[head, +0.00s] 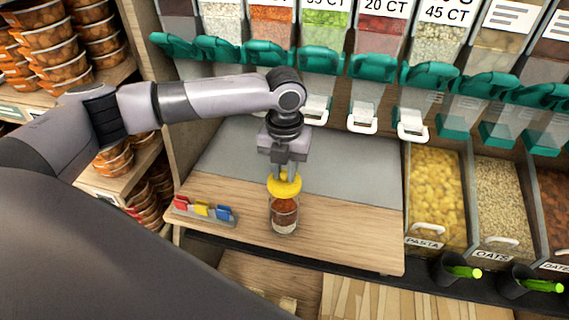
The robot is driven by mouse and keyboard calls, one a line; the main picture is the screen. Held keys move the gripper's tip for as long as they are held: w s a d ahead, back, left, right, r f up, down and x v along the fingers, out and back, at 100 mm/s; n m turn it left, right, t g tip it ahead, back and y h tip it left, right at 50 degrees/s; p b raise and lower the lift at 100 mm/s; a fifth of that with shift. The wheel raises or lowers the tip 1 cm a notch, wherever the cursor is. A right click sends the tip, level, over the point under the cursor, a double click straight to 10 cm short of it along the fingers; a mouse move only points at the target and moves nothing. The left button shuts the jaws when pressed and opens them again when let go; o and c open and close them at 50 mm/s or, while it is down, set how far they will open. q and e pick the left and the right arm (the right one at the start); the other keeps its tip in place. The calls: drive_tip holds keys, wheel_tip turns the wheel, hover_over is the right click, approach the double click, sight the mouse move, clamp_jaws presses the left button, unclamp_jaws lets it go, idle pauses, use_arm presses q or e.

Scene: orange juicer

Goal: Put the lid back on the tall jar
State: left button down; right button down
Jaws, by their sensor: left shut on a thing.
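The tall jar (284,217) stands upright on the wooden counter. It is clear glass with reddish-brown contents. My left gripper (285,177) is above the jar, pointing down, and is shut on the yellow lid (284,187). The lid is at the jar's mouth and hides it. I cannot tell whether the lid touches the rim or sits just above it. My right gripper is not in view.
A small holder with red, yellow and blue clips (203,209) lies left of the jar. Dispensers with teal parts (322,60) line the back. A pasta bin (437,200) and an oats bin (499,205) are at right. The counter (350,225) right of the jar is clear.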

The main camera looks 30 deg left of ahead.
sight(284, 186)
use_arm(q)
drive_tip(key=shift+f, duration=0.35)
wheel_tip(284, 186, down, 3)
drive_tip(key=shift+r+b, duration=0.1)
drive_tip(key=shift+b, duration=1.05)
drive_tip(key=shift+f, duration=1)
drive_tip(key=shift+r+p, duration=0.1)
drive_tip(key=shift+p, duration=0.8)
drive_tip(key=shift+f, duration=0.2)
idle(0.6)
drive_tip(key=shift+c, duration=2)
unclamp_jaws()
drive_tip(key=shift+r, duration=0.1)
